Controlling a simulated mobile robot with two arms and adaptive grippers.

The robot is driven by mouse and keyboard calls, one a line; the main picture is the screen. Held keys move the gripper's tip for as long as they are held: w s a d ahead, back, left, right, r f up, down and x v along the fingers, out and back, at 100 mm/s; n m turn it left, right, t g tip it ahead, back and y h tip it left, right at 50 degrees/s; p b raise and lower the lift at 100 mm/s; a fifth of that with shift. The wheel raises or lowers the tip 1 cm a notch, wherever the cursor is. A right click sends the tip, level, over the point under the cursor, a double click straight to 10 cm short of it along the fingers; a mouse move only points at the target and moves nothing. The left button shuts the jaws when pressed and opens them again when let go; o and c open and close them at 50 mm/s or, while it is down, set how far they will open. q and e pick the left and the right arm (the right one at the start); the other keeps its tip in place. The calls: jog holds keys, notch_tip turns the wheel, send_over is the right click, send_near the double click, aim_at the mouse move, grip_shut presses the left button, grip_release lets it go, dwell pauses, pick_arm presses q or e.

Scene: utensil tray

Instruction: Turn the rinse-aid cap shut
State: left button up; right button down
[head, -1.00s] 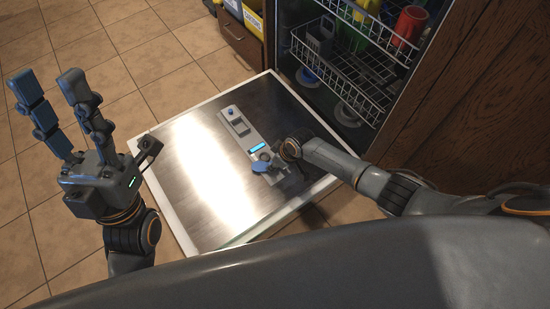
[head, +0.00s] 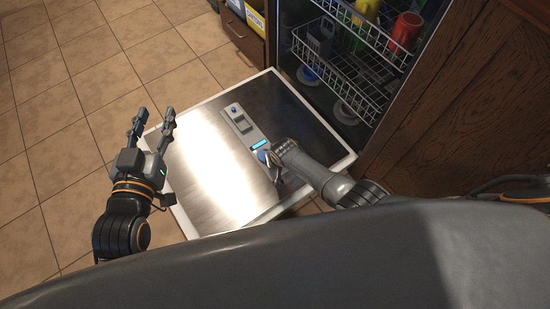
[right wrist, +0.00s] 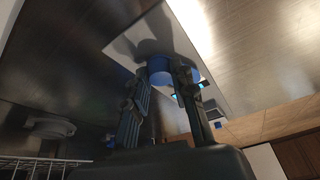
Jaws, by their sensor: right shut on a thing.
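The rinse-aid cap is blue and round. In the right wrist view the cap (right wrist: 159,77) sits between the fingers of my right gripper (right wrist: 162,70), which is shut on it. In the head view the right gripper (head: 268,160) is down at the near end of the grey dispenser panel (head: 243,124) and partly hides the cap (head: 261,156). The panel lies on the inside of the lowered dishwasher door (head: 195,165). My left gripper (head: 156,111) is empty and open, with its fingers apart, over the door's left edge.
Behind the door, the dishwasher's wire racks (head: 345,80) hold cups and plates. A wooden cabinet front (head: 460,120) stands to the right. Wooden drawers (head: 243,35) stand at the back. Tiled floor (head: 60,150) is clear on the left.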

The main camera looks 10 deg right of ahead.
jog(key=shift+a+m+h, duration=0.15)
jog(key=shift+m+h, duration=0.35)
jog(key=shift+m, duration=0.8)
jog(key=shift+w+m, duration=0.1)
jog(key=shift+m, duration=0.2)
jog(key=c, duration=1.1)
grip_release()
jog(key=shift+r, duration=0.1)
jog(key=v, duration=1.1)
jog(key=shift+r, duration=0.4)
